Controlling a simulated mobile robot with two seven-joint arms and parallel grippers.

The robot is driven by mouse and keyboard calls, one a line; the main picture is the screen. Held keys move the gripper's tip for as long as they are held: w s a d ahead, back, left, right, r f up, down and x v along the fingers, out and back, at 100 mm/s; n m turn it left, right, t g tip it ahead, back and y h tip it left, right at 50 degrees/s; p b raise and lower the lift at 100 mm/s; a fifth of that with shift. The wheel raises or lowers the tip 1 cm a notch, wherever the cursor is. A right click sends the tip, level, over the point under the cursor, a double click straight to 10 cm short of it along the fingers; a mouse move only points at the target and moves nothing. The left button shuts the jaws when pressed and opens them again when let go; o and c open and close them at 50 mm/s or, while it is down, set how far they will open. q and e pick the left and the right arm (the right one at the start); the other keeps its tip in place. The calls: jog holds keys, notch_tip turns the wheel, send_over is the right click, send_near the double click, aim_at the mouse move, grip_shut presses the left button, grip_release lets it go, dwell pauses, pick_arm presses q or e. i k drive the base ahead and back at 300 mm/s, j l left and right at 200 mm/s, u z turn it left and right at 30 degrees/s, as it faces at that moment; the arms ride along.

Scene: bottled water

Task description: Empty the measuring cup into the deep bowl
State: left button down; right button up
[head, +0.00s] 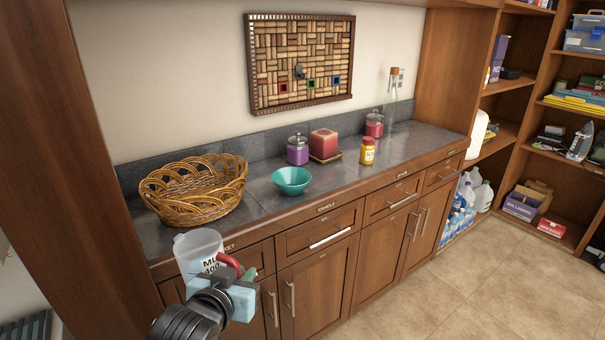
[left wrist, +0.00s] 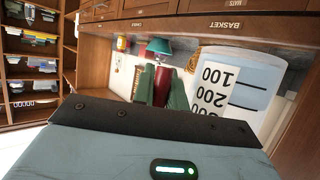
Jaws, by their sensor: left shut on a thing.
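The measuring cup (head: 198,250) is clear with a white label and a red handle. It is roughly upright in front of the counter, below its top at the left. My left gripper (head: 240,277) is shut on the red handle. In the left wrist view the green fingers (left wrist: 160,88) are around the handle, with the cup (left wrist: 235,80) beside them. I cannot tell how much the cup holds. The deep bowl (head: 292,182) is teal and stands on the counter near its front edge, farther right than the cup and apart from it. It also shows in the left wrist view (left wrist: 159,46). My right gripper is not in view.
A wicker basket (head: 190,213) stands left of the bowl on the grey counter (head: 247,198). A purple jar (head: 298,152), a red candle (head: 323,144), a yellow bottle (head: 367,152), a red jar (head: 374,124) and a tall glass bottle (head: 391,100) stand farther right. Drawer handles stick out along the front.

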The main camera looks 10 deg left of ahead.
aim_at(291, 182)
jog(key=i+l+z, duration=0.1)
jog(key=i+l, duration=0.6)
jog(key=i+j, duration=0.2)
jog(key=i, duration=0.3)
